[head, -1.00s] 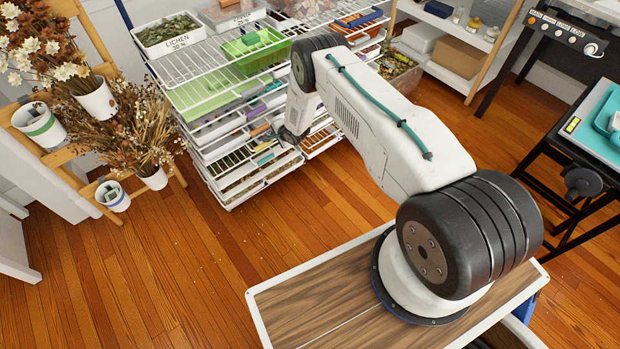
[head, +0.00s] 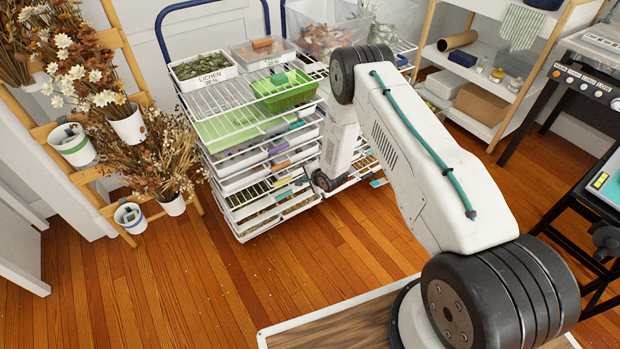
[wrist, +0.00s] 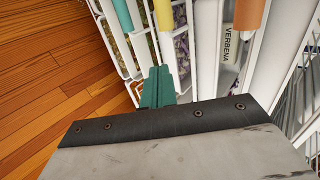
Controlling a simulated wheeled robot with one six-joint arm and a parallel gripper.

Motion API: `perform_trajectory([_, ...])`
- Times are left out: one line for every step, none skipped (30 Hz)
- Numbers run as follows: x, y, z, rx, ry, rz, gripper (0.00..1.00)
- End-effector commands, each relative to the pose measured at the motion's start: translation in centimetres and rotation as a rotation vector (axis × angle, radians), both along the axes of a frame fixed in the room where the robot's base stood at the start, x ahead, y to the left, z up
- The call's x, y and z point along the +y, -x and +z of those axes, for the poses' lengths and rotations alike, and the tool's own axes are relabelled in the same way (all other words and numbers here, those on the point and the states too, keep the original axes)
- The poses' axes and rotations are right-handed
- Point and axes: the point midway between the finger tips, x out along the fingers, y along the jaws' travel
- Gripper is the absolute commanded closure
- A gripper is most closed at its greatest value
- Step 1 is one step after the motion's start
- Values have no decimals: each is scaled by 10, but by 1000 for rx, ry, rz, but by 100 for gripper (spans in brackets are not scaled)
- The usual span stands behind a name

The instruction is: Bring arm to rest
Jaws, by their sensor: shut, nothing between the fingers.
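My gripper shows in the wrist view as two teal fingers (wrist: 157,88) that lie together with nothing between them. The fingers point at the fronts of the white wire drawers. Whether they touch a drawer is not clear. In the head view my arm reaches from its base at the lower right toward the white wire rack (head: 235,128), with its forearm hanging down in front of the rack's right part. The gripper's fingers cannot be made out there.
The rack holds a lichen tray (head: 203,72) and a green basket (head: 284,92) on top. Colored handles, including an orange one (wrist: 250,14) and a yellow one (wrist: 164,14), stick out from the drawers. A dried-flower stand (head: 115,185) is at left. Wood floor (head: 190,285) is clear in front.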

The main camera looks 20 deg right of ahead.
Motion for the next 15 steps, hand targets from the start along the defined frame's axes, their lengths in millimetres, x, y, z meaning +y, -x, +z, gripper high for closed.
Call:
perform_trajectory([-2, 4, 5, 0, -1, -2, 100])
perform_trajectory([-3, 6, 7, -1, -1, -2, 100])
perform_trajectory([-4, 9, 9, 0, 0, -3, 100])
perform_trajectory([-5, 11, 10, 0, -1, -4, 100])
perform_trajectory([-6, 12, 12, 0, -1, -4, 100])
perform_trajectory([-7, 14, 13, 0, 0, -4, 100])
perform_trajectory([-7, 14, 14, 0, 0, -4, 100])
perform_trajectory([-7, 15, 15, 0, 1, -4, 100])
perform_trajectory([-7, 16, 16, 0, 0, -3, 100])
perform_trajectory([-7, 16, 16, 0, 0, -3, 100])
perform_trajectory([-7, 17, 16, 0, 0, -3, 100])
perform_trajectory([-7, 17, 16, 0, 0, -3, 100])
perform_trajectory([-7, 17, 16, 0, 0, -3, 100])
perform_trajectory([-7, 17, 16, 0, 1, -2, 100])
perform_trajectory([-7, 17, 16, -1, 5, 2, 100])
